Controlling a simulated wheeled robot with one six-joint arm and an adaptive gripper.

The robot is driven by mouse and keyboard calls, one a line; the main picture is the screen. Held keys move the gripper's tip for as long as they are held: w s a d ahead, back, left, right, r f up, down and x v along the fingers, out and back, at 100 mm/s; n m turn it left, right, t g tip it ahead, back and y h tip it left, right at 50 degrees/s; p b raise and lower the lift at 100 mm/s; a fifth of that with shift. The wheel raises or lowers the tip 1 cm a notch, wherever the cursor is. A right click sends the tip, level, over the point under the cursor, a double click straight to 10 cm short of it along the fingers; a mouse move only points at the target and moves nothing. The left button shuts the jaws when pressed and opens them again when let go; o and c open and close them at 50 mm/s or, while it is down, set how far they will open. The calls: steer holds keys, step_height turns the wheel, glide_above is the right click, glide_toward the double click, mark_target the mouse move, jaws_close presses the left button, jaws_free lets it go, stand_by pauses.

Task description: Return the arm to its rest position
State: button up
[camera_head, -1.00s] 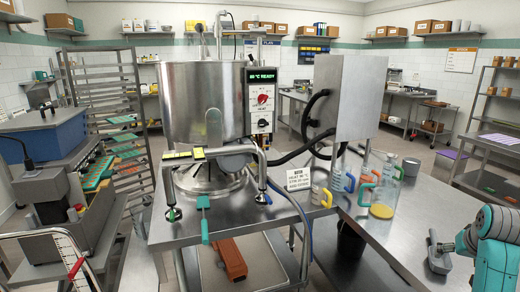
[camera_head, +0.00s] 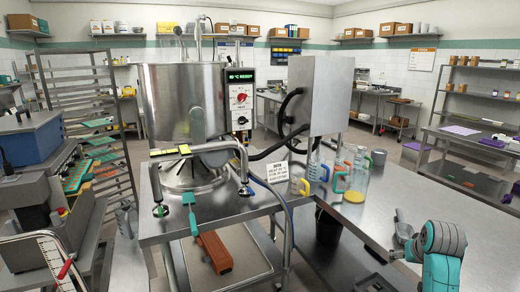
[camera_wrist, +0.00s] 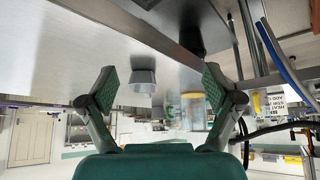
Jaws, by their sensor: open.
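My gripper (camera_wrist: 161,84) shows in the wrist view with its two green-padded fingers spread wide and nothing between the pads. In the head view my teal and grey arm is at the lower right, over the steel bench (camera_head: 330,215); the fingertips cannot be made out there.
Clear jugs with coloured handles, one with yellow contents (camera_head: 351,197), stand on the bench left of my arm. A steel kettle machine (camera_head: 180,105) and a steel box (camera_head: 320,95) stand behind. The bench's right part is clear.

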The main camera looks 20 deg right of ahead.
steer(key=s+a+f+n+t, duration=0.1)
steer(key=a+f+n+t, duration=0.1)
steer(key=a+f, duration=1.2)
steer(key=s+a+f+n+t, duration=0.1)
steer(key=s+a+f, duration=0.2)
steer(key=s+a, duration=0.3)
steer(key=s+a+f+t, duration=0.1)
steer(key=s+a+f, duration=0.25)
steer(key=a, duration=0.45)
steer(key=s+a+r+n+t+y, duration=0.2)
steer(key=s+a+t, duration=0.1)
steer(key=s+a, duration=0.8)
steer(key=s+a+r+n+t+y, duration=0.1)
steer(key=s+a+r, duration=0.1)
steer(key=s+r, duration=0.3)
steer(key=s+a+r+n+t+y, duration=0.1)
steer(key=s+r, duration=0.4)
steer(key=s, duration=0.5)
steer(key=shift+a+r, duration=0.2)
steer(key=shift+a, duration=0.35)
steer(key=shift+s, duration=0.1)
